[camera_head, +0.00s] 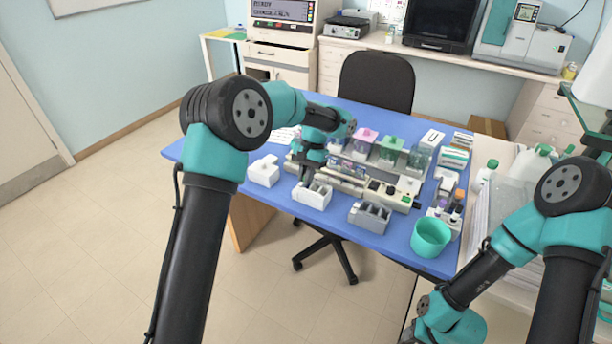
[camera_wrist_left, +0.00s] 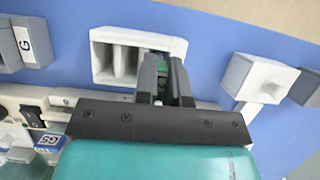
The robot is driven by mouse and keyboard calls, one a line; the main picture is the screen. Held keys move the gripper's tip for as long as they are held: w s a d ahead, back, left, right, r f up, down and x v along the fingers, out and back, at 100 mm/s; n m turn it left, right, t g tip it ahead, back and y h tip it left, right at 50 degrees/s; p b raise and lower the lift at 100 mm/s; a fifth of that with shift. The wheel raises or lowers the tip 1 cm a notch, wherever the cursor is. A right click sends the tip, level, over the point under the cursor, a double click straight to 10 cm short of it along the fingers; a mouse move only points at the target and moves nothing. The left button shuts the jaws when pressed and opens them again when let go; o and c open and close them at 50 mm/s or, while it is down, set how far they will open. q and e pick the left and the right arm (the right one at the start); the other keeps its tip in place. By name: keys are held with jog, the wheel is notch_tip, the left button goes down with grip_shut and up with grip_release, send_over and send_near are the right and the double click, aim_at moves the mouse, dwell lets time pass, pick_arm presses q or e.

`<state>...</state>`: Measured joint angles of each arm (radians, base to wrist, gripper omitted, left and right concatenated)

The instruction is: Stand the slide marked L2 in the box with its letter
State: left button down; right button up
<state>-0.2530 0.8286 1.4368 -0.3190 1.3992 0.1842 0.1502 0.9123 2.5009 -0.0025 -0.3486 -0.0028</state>
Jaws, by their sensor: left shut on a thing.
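My left gripper (camera_head: 308,180) is over the white slotted box (camera_head: 313,198) near the front edge of the blue table. In the left wrist view its fingers (camera_wrist_left: 166,88) are shut on a thin slide with a green end (camera_wrist_left: 179,74), mostly hidden between them. The fingertips are at one end of the white box (camera_wrist_left: 103,60), whose open slots show beside them. I cannot tell how deep the slide sits. No mark on the slide and no letter on this box is readable. The right gripper is out of view; only my right arm shows at lower right.
A grey slotted box (camera_head: 369,216), marked G in the left wrist view (camera_wrist_left: 33,42), stands beside the white box. A white block (camera_head: 263,172) is on the other side. A teal cup (camera_head: 431,238) stands at the right corner. Staining jars (camera_head: 390,150) stand behind.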

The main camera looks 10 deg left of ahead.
pick_arm(q)
jog(key=shift+f, duration=0.25)
jog(key=c, duration=1.1)
grip_release()
jog(key=v, duration=1.7)
jog(key=shift+w+d+r, duration=0.1)
jog(key=shift+r, duration=0.05)
